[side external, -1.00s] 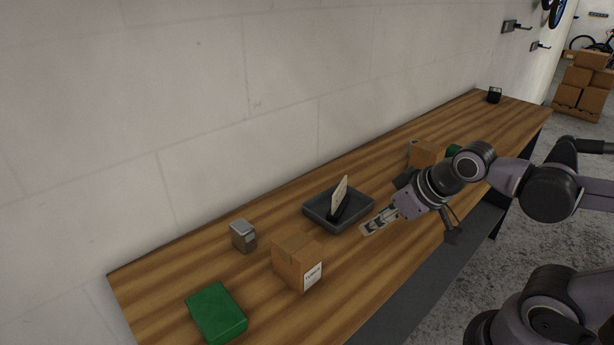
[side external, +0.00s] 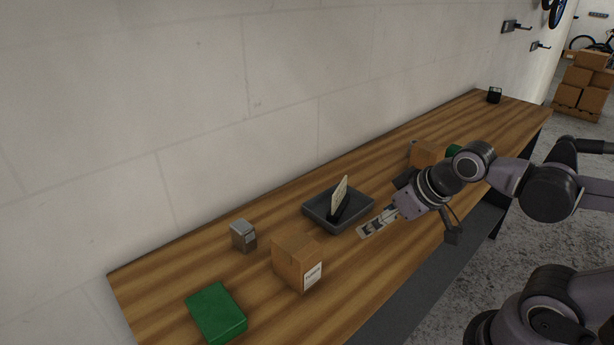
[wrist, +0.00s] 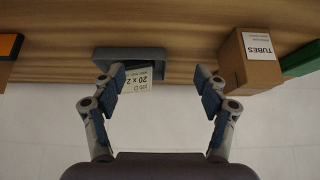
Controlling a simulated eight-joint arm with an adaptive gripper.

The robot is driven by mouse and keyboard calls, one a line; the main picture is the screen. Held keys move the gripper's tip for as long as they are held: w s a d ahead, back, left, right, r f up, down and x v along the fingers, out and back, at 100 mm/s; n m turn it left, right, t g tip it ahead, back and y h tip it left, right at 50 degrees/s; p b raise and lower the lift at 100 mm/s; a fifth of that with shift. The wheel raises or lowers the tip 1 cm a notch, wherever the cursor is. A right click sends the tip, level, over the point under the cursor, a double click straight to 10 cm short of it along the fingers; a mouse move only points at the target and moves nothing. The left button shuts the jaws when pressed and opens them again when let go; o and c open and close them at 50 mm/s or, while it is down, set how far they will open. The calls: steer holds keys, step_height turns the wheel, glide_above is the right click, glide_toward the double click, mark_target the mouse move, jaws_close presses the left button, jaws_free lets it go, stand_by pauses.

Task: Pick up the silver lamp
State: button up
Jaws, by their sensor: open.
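The silver lamp is most likely the small silver-grey block (side external: 243,235) standing on the workbench near the wall, behind and left of a cardboard box in the side external view. I cannot make it out in the wrist view. My gripper (side external: 376,222) is at the right of the dark tray, low over the front part of the bench, well to the right of the silver block. In the wrist view my gripper (wrist: 160,80) has its two fingers wide apart with nothing held between them.
The dark tray (side external: 316,217) holds an upright card (side external: 340,192). A green box (side external: 216,313) lies at the near left. Another cardboard box (side external: 426,154) is behind my arm. The bench (side external: 170,275) meets the wall.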

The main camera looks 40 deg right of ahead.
steer(key=w+a+r+m+g, duration=0.2)
steer(key=w+a+r+m, duration=0.1)
steer(key=w+r+m, duration=0.15)
steer(key=m+g, duration=0.5)
steer(key=m, duration=0.7)
glide_above(242, 225)
steer(key=shift+s+d+f, duration=0.1)
steer(key=shift+s+d, duration=0.15)
steer(key=shift+s, duration=0.05)
steer(key=shift+w+a+f+m, duration=0.25)
steer(key=shift+a+f+m, duration=0.15)
steer(key=shift+m, duration=0.05)
steer(key=shift+f, duration=0.35)
step_height(242, 225, down, 10)
steer(key=shift+d+r, duration=0.1)
steer(key=shift+c, duration=0.3)
